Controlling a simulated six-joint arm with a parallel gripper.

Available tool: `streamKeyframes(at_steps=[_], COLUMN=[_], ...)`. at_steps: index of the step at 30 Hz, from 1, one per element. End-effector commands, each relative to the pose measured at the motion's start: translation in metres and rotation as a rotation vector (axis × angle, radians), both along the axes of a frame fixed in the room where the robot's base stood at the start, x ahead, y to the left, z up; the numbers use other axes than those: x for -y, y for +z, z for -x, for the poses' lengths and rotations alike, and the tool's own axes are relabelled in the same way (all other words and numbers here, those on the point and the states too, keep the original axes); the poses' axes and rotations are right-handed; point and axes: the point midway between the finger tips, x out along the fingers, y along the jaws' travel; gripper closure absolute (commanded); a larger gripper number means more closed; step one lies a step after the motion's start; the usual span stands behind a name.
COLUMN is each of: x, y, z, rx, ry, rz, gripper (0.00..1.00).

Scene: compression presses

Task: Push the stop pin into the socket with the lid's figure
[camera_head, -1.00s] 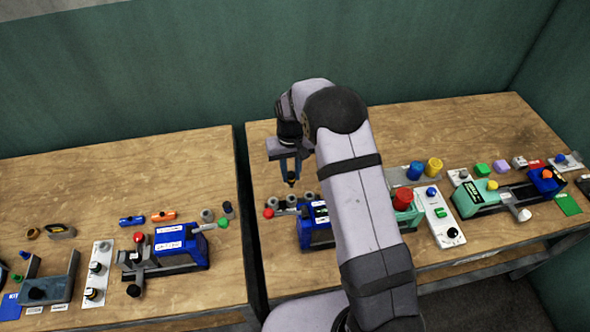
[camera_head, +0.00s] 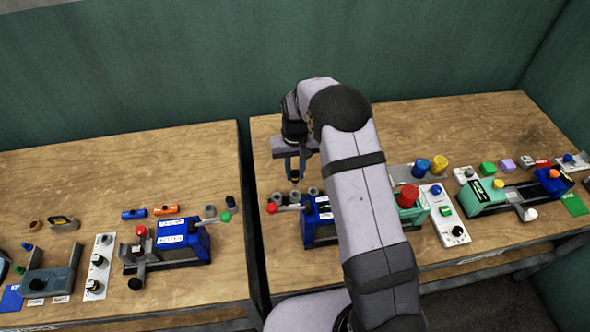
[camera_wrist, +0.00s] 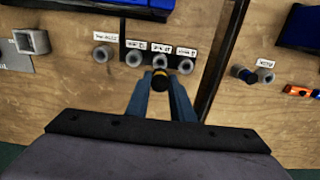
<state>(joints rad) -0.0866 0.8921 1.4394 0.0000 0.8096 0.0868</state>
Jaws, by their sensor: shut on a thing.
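My gripper (camera_wrist: 160,80) is shut on the stop pin (camera_wrist: 160,83), a short black cylinder with a yellow band. The gripper also shows in the head view (camera_head: 295,178), pointing down above the right table. Several grey round sockets stand in a row just beyond the pin in the wrist view: the far left one (camera_wrist: 102,54), the second (camera_wrist: 134,59), the third (camera_wrist: 160,60) and the right one (camera_wrist: 186,66). Each has a white label behind it, too blurred to read. The pin appears in front of the third and right sockets, apart from them. I cannot make out the lid's figure.
A blue press (camera_head: 319,222) with a red-knobbed lever stands just in front of the sockets, partly hidden by my arm. A second blue press (camera_head: 180,240) stands on the left table. A gap separates the tables. The wood behind the sockets is clear.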

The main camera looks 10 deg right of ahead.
Motion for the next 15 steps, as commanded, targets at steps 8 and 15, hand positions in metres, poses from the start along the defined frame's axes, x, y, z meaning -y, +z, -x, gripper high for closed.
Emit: streamKeyframes(at_steps=[8, 15], x=[0.0, 0.0], y=[-0.026, -0.038], z=[0.0, 0.0], rx=[-0.001, 0.0], ry=[0.0, 0.0], rz=[0.0, 0.0], gripper=[1.0, 1.0])
